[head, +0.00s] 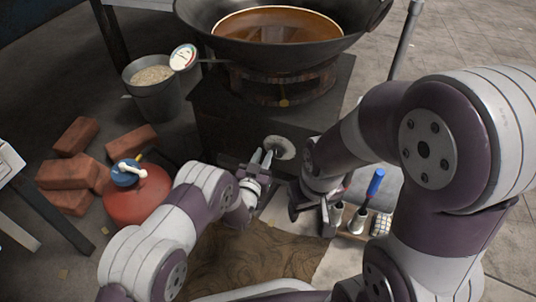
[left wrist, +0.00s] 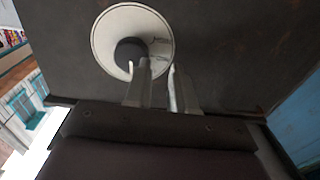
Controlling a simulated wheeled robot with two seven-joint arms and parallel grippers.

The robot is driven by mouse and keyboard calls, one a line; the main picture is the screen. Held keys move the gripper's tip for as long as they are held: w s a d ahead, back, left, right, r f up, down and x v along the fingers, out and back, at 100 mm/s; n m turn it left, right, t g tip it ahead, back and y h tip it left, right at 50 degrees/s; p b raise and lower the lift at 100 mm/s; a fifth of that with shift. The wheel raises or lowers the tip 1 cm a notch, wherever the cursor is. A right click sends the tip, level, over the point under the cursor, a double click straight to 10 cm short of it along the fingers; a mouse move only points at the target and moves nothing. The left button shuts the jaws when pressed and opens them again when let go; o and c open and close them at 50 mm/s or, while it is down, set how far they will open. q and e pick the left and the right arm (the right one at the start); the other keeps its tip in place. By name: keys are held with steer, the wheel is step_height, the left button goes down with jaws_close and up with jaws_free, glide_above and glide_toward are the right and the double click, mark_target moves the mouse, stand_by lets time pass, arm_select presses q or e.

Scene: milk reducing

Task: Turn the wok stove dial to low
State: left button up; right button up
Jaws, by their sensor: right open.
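The stove dial, a pale round plate (head: 279,147) with a dark knob, is on the dark front of the stove under the wok. In the left wrist view the white plate (left wrist: 108,38) and its dark knob (left wrist: 130,50) are at the upper left. My left gripper (head: 262,157) is at the dial's lower left in the head view. Its two fingers (left wrist: 158,66) are apart with nothing seen between them; the left fingertip overlaps the knob's lower edge, and I cannot tell whether they touch. My right gripper (head: 311,212) is open, lower and to the right.
The wok (head: 205,18) holds brown liquid on the stove (head: 222,112). A bucket (head: 158,98) stands at its left. Red bricks (head: 75,136) and a red gas cylinder (head: 137,198) are further left. A rack with a blue-handled tool (head: 376,182) is right of my right gripper.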

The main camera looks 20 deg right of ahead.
arm_select(q)
steer(key=o, duration=0.4)
steer(key=shift+s+d+f+p, duration=0.15)
steer(key=shift+s+f+p, duration=0.15)
steer(key=shift+s+f, duration=0.25)
steer(key=p+v, duration=0.6)
steer(key=v, duration=0.7)
steer(key=shift+a, duration=0.3)
arm_select(e)
step_height(320, 180, up, 6)
steer(key=d, duration=0.1)
steer(key=shift+w+d+r, duration=0.15)
steer(key=shift+w+r, duration=0.05)
steer(key=shift+r, duration=0.05)
arm_select(q)
steer(key=shift+f, duration=0.1)
steer(key=shift+p, duration=0.3)
arm_select(e)
steer(key=shift+r, duration=0.1)
